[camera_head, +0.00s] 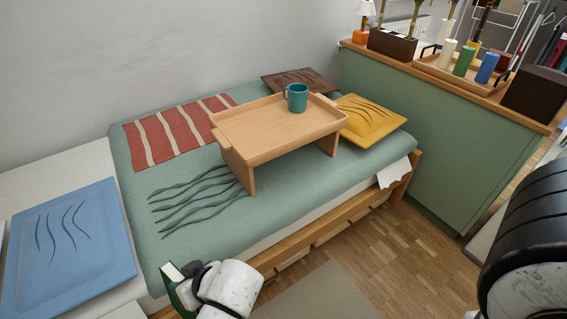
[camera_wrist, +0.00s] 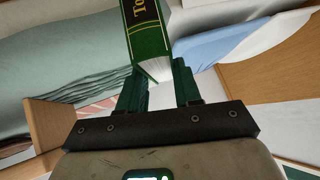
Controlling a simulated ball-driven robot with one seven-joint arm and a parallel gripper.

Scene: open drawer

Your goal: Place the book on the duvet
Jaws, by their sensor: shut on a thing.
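The book (camera_head: 182,290) has a green cover and white pages, and is partly hidden by my arm at the bottom of the head view. In the wrist view the book (camera_wrist: 146,36) shows a dark green spine with the yellow letters "To". My gripper (camera_wrist: 158,82) is shut on the book's near end, a finger on each side. In the head view my gripper (camera_head: 198,278) is at the bed's near edge, low left of centre. The green duvet (camera_head: 275,205), with dark wavy folds, covers the bed behind it.
A wooden bed tray (camera_head: 255,130) with a teal mug (camera_head: 297,97) stands on the duvet. A striped red blanket (camera_head: 178,135), a yellow pillow (camera_head: 372,122) and a brown pillow (camera_head: 300,80) lie around it. A blue pillow (camera_head: 65,245) is at left. The near-left duvet is clear.

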